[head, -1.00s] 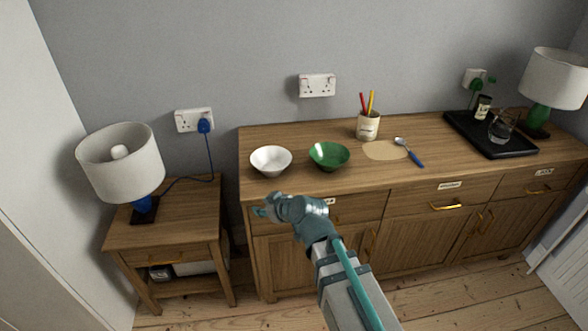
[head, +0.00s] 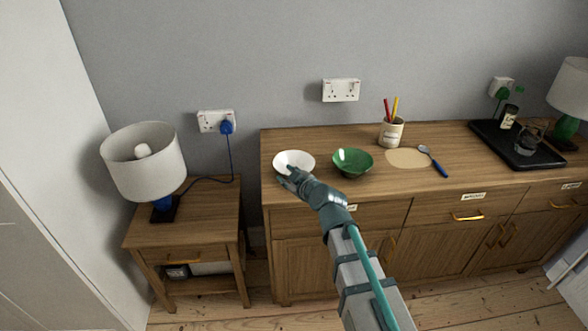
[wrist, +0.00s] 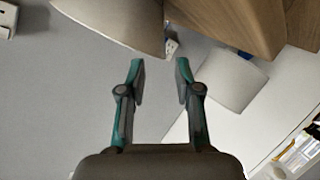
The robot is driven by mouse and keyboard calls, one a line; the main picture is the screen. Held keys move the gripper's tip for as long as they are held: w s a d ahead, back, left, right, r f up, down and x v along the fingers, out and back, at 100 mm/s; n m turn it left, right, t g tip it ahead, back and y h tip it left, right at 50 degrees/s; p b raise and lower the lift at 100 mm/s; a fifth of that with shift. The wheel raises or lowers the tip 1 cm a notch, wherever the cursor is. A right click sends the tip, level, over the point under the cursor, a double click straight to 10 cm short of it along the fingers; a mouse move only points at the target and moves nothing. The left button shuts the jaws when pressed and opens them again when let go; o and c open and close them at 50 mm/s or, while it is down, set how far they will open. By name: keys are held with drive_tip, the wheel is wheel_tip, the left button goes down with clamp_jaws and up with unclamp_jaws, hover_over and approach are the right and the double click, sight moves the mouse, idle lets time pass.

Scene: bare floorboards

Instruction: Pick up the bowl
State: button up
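Two bowls stand on the wooden sideboard (head: 310,199): a white bowl (head: 294,160) near its left end and a green bowl (head: 353,162) just to the right. My gripper (head: 284,174) is at the front-left side of the white bowl, covering part of its lower side in the head view. In the wrist view, my gripper (wrist: 160,68) has its two fingers apart with nothing between them. A large pale curved surface, seemingly the white bowl (wrist: 118,20), lies just beyond the fingertips. I cannot tell whether they touch.
A pen cup (head: 391,133), a tan mat (head: 406,158) and a spoon (head: 434,160) lie right of the bowls. A black tray (head: 512,147) holds a bottle and glass. A lamp (head: 144,165) stands on the lower side table (head: 205,205) at left.

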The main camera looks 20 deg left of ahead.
sight(283, 174)
drive_tip(key=shift+f+p+x, duration=0.15)
drive_tip(key=shift+p+x, duration=0.2)
drive_tip(key=shift+x, duration=0.95)
drive_tip(key=shift+f+p+x, duration=0.1)
drive_tip(key=shift+p+x, duration=0.25)
drive_tip(key=shift+x, duration=0.9)
drive_tip(key=shift+d, duration=0.1)
clamp_jaws()
